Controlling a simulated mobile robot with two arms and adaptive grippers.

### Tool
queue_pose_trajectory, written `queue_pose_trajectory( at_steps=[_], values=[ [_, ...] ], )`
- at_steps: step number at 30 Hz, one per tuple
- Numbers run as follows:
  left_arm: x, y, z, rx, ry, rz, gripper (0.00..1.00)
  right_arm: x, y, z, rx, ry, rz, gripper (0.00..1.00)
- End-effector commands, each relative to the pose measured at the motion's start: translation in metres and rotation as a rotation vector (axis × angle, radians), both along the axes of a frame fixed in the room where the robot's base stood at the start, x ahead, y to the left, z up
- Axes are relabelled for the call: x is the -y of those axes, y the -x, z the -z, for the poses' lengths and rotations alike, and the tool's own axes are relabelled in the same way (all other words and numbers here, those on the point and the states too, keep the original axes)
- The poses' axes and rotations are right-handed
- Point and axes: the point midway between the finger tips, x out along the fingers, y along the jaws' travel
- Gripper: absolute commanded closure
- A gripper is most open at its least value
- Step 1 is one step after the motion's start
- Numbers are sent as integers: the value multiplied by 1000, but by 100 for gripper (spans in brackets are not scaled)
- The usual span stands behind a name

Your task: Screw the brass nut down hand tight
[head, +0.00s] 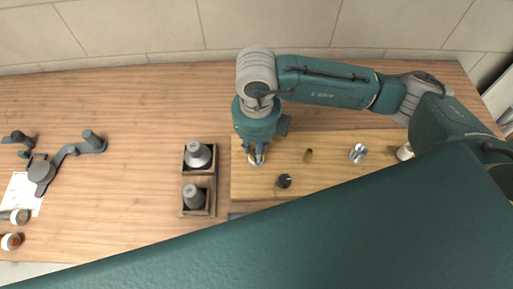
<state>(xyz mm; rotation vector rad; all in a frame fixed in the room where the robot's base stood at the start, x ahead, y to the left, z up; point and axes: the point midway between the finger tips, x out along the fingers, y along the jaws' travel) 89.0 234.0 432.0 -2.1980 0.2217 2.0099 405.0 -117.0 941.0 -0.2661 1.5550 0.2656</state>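My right arm comes in from the right, and its gripper (257,158) points down over the left end of a light wooden board (335,182). A small brass-coloured ring (252,159), which looks like the brass nut, shows at the fingertips. The fingers are close about it, but I cannot tell whether they grip it. What lies under the ring is hidden by the gripper. A small upright brass piece (308,155) stands on the board to the right, apart from the gripper. My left gripper is not in view.
A dark knob-like part (284,181), a shiny metal fitting (357,153) and a pale cylinder (404,152) sit on the board. Left of it, a wooden holder (184,180) carries two grey parts. Grey tools and paper lie far left. A large teal part of mine hides the front.

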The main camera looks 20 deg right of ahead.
Motion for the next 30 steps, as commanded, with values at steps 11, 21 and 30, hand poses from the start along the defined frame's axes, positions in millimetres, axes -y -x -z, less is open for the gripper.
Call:
queue_pose_trajectory(
  at_steps=[11,21,30],
  values=[
    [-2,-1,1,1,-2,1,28,-1,0,1,1,-1,408,99],
    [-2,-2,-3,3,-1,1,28,-1,0,1,0,-2,751,99],
    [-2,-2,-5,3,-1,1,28,0,0,2,1,-1,879,99]
  ],
)
